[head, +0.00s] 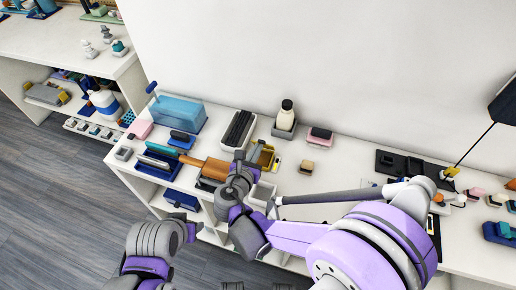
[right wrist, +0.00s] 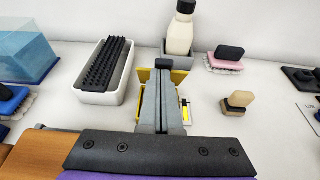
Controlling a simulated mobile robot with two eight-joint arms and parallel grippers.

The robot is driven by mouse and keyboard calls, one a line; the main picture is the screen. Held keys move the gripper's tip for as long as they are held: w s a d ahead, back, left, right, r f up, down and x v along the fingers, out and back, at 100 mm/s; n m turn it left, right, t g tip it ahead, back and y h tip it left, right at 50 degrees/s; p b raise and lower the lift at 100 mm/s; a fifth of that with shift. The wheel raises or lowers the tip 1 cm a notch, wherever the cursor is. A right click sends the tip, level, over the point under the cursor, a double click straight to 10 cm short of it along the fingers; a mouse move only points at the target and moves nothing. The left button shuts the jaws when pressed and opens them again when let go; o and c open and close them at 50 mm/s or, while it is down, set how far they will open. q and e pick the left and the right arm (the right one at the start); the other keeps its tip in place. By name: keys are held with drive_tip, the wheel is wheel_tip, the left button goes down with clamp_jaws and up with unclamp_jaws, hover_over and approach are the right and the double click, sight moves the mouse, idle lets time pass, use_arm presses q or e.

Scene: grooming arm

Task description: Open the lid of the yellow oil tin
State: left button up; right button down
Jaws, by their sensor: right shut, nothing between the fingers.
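The yellow oil tin (right wrist: 147,75) is behind and around the tips of my right gripper (right wrist: 162,76) in the right wrist view. Its yellow sides show left and right of the fingers; the fingers hide its middle. I cannot tell how its lid stands or whether the fingers touch it. In the head view the tin (head: 266,156) is near the middle of the table, with my right gripper (head: 257,151) at its left side. The right gripper is shut and empty. My left arm shows at the lower left of the head view, but its fingers do not show.
A white tray with a black brush (right wrist: 107,70) stands left of the tin. A cream bottle (right wrist: 181,30) in a grey holder is behind it. A small yellow-and-white item (right wrist: 185,112) and a tan block (right wrist: 238,102) are to the right. Bare tabletop (right wrist: 270,130) lies farther right.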

sight(259, 140)
drive_tip(key=shift+w+d+r+g+y+p, duration=0.2)
drive_tip(key=shift+w+r+g+p, duration=0.35)
drive_tip(key=shift+g+p, duration=0.2)
drive_tip(key=shift+w+d+r+g+y+p, duration=0.2)
drive_tip(key=shift+w+r+g+p, duration=0.35)
drive_tip(key=shift+g+p, duration=0.15)
drive_tip(key=shift+w+d+r+g+y+p, duration=0.2)
drive_tip(key=shift+w+g+y+p, duration=0.15)
drive_tip(key=shift+w+g, duration=0.25)
drive_tip(key=shift+w+d+r+g, duration=0.1)
drive_tip(key=shift+w+d+g, duration=0.05)
drive_tip(key=shift+w+g, duration=0.4)
drive_tip(key=shift+w+d, duration=0.1)
drive_tip(key=shift+w, duration=0.3)
drive_tip(key=shift+r, duration=0.1)
